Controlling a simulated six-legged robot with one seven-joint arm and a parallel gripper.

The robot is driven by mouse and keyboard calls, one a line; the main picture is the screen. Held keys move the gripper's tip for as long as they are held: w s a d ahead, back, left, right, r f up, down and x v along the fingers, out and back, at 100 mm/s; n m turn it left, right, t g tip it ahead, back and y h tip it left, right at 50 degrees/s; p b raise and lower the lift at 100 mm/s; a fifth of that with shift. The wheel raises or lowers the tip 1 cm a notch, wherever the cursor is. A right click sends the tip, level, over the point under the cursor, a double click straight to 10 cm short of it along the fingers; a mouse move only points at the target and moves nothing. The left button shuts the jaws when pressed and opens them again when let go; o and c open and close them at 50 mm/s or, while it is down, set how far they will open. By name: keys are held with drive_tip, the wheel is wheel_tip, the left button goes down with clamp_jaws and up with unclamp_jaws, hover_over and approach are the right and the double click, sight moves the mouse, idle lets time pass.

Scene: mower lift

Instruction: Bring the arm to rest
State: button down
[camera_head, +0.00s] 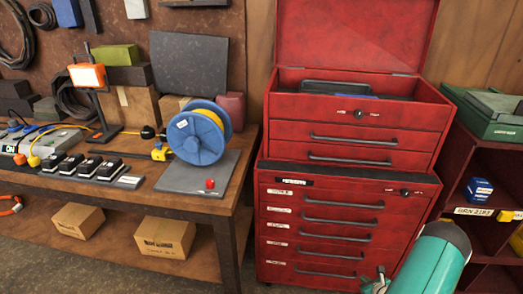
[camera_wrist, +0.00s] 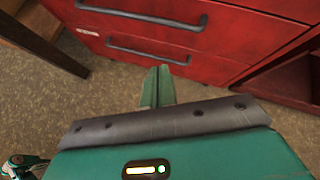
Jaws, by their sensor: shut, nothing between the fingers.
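My gripper (camera_wrist: 157,75) shows in the wrist view as two green fingers side by side with no visible gap. It is shut and holds nothing. The fingers point toward the lower front of the red tool cabinet (camera_wrist: 230,52), over the speckled floor; I cannot tell the distance. In the head view a teal part of my arm (camera_head: 436,262) is at the bottom right, in front of the cabinet's lower right corner. The gripper's fingers are not clear there.
The red tool cabinet (camera_head: 338,192) has its lid up and its drawers shut. A wooden workbench (camera_head: 225,212) on the left carries a blue cable reel (camera_head: 203,140) and chargers. A dark red shelf (camera_head: 462,160) stands at right. Floor (camera_head: 110,262) shows before the bench.

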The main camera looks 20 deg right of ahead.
drive_tip(key=w+a+r+n+y, duration=0.3)
drive_tip(key=w+a+r+n, duration=0.4)
drive_tip(key=r, duration=0.5)
drive_tip(key=w+a+r+n+y, duration=0.3)
drive_tip(key=w+a+r+n, duration=0.35)
drive_tip(key=r, duration=0.65)
drive_tip(key=w+a+r+n+g+y, duration=0.25)
drive_tip(key=a+r+n, duration=0.25)
drive_tip(key=a+r, duration=0.5)
drive_tip(key=s+a+r+n+g, duration=0.1)
drive_tip(key=s+a+r+n, duration=0.1)
drive_tip(key=a+r+n, duration=0.3)
drive_tip(key=s+a+r+n+g+h, duration=0.1)
drive_tip(key=s+a+r, duration=0.15)
drive_tip(key=a, duration=0.45)
drive_tip(key=s+a+r+n+g, duration=0.1)
drive_tip(key=s+a+r+n, duration=0.1)
drive_tip(key=a+r+n, duration=0.3)
drive_tip(key=s+a+r+n+h, duration=0.2)
drive_tip(key=s+a+r+n, duration=0.1)
drive_tip(key=s, duration=0.4)
drive_tip(key=s+a+r+n+h, duration=0.2)
drive_tip(key=s+a+r+n, duration=0.1)
drive_tip(key=s, duration=0.4)
drive_tip(key=shift+a+r+n+t+h, duration=0.3)
drive_tip(key=shift+r+n+t, duration=0.2)
drive_tip(key=shift+n, duration=0.25)
